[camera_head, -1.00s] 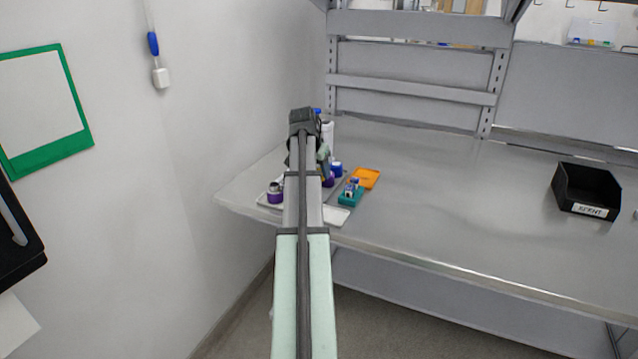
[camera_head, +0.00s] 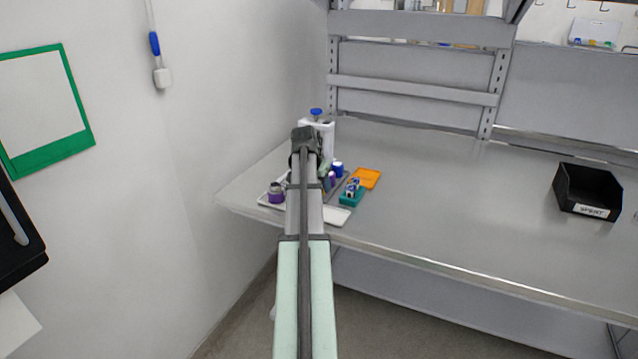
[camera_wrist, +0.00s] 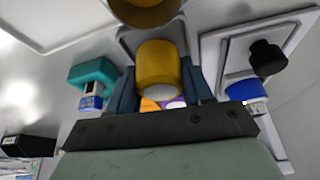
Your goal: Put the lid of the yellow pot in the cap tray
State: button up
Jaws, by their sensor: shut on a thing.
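In the wrist view my gripper (camera_wrist: 159,72) has its two dark blue fingers on either side of a yellow cylindrical piece (camera_wrist: 158,60), which looks like the yellow pot's lid, and is shut on it. A larger, darker yellow round piece (camera_wrist: 145,12), probably the yellow pot, is cut off at the top edge, just beyond the held piece. White trays show on both sides, one on the left (camera_wrist: 45,45) and one on the right (camera_wrist: 222,50); I cannot tell which is the cap tray.
A purple pot (camera_head: 276,194) stands left of my arm. A blue-topped bottle (camera_head: 316,112) stands behind it. Right of it are a blue cap (camera_head: 337,169), a teal holder (camera_head: 350,197) and an orange tray (camera_head: 368,178). A black bin (camera_head: 587,190) is far right; the bench between is clear.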

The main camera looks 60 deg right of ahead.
jog(key=shift+f, duration=0.35)
jog(key=o, duration=1)
jog(key=shift+r, duration=0.65)
jog(key=v, duration=1.2)
